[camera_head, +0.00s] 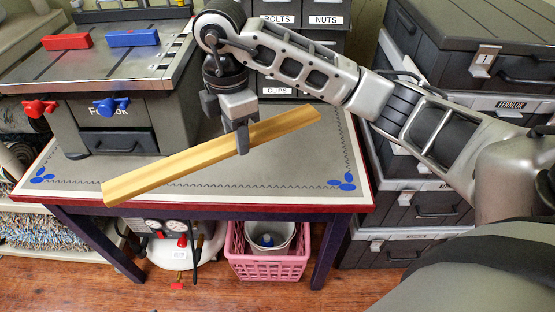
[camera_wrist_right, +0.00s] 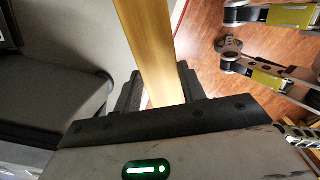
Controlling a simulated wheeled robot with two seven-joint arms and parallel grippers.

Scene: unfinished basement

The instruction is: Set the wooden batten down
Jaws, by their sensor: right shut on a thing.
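The wooden batten (camera_head: 170,174) is a long, pale yellow-brown bar. It slants across the front of the table (camera_head: 300,178), its left end lower in the head view and overlapping the table's front edge. My right gripper (camera_head: 242,145) is shut on the batten, right of its middle. In the right wrist view the batten (camera_wrist_right: 150,50) runs up between the two dark fingers of my right gripper (camera_wrist_right: 158,90). Whether the batten touches the tabletop or is held above it, I cannot tell. My left gripper is not in the head view.
A grey bench machine (camera_head: 115,125) with red and blue blocks stands at the table's back left. Labelled drawers (camera_head: 290,88) stand behind. Black tool cases (camera_head: 430,205) are stacked at right. A pink basket (camera_head: 268,266) sits under the table. The tabletop's front right is clear.

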